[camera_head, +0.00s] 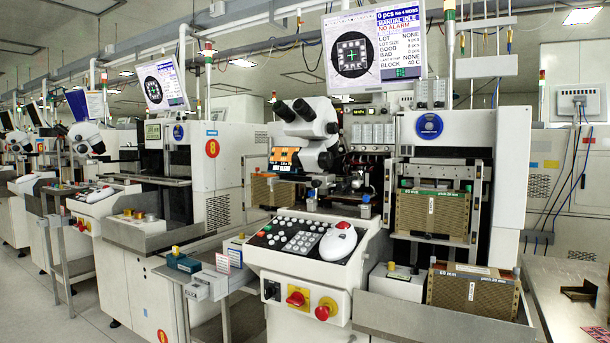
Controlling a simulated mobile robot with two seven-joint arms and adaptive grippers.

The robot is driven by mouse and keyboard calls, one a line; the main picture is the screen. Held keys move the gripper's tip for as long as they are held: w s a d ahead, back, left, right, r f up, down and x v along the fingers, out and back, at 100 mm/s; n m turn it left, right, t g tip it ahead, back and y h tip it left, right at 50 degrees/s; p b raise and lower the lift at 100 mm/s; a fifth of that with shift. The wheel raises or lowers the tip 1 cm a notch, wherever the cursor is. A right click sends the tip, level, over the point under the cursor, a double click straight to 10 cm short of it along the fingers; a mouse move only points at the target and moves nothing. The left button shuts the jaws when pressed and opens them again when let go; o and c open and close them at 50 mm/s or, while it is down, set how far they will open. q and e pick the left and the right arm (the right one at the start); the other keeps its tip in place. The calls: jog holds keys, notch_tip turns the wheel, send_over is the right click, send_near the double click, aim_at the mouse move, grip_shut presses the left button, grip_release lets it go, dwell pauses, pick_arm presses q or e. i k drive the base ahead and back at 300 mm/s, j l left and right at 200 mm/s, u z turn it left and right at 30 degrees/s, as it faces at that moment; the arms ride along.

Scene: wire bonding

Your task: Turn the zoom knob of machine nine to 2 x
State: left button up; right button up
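A white wire bonding machine (465,130) stands nearest, right of the middle. No number nine is readable on it. Its white microscope (308,125) has black eyepieces and dark round knobs on its side. One dark round knob (327,160) shows low on the microscope's right side; I cannot tell whether it is the zoom knob, and no zoom marks are readable. Neither of my grippers is in view.
A sloped control panel (290,240) with a white mouse (338,243) juts out below the microscope. Red knobs (296,299) sit on its front. Brown magazines (432,213) stand at right. A metal table (565,290) is far right. More machines (150,160) line the left.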

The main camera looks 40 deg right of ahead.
aim_at(333, 127)
jog(key=z, duration=1.35)
jog(key=i+l+z, duration=0.1)
jog(key=z, duration=0.3)
jog(key=i+z, duration=0.35)
